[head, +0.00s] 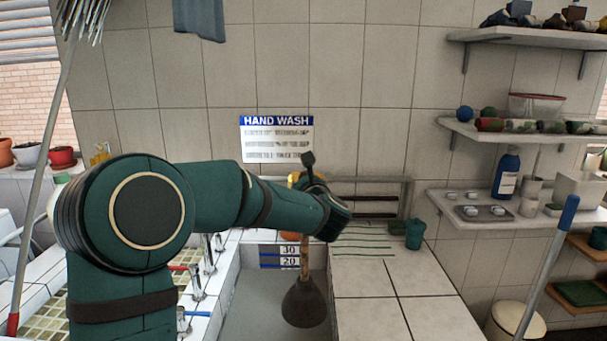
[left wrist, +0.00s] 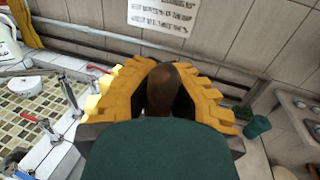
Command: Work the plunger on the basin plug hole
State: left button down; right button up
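The plunger has a wooden handle and a dark rubber cup (head: 304,303). It hangs roughly upright, cup down, in front of the grey basin (head: 243,302) in the head view. Whether the cup touches the basin floor I cannot tell. My left gripper (head: 297,181) is at the top of the handle, largely hidden by my arm. In the left wrist view its yellow fingers (left wrist: 165,82) close around the brown handle end (left wrist: 162,90). The plug hole is not visible. My right gripper is not in view.
A green cup (head: 415,235) stands on the tiled counter (head: 375,300) right of the basin. Taps (head: 197,283) line the basin's left side. Loaded shelves (head: 530,135) are on the right wall. A blue-handled pole (head: 548,265) leans at right, near a bin (head: 517,322).

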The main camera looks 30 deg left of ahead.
pick_arm(q)
jog(key=b, duration=0.3)
send_over(306, 269)
jog(key=x, duration=0.3)
notch_tip(306, 269, down, 14)
notch_tip(306, 269, down, 3)
jog(key=shift+r+b, duration=0.2)
jog(key=shift+b, duration=1)
jog(key=shift+f, duration=3.25)
jog(key=shift+f, duration=0.5)
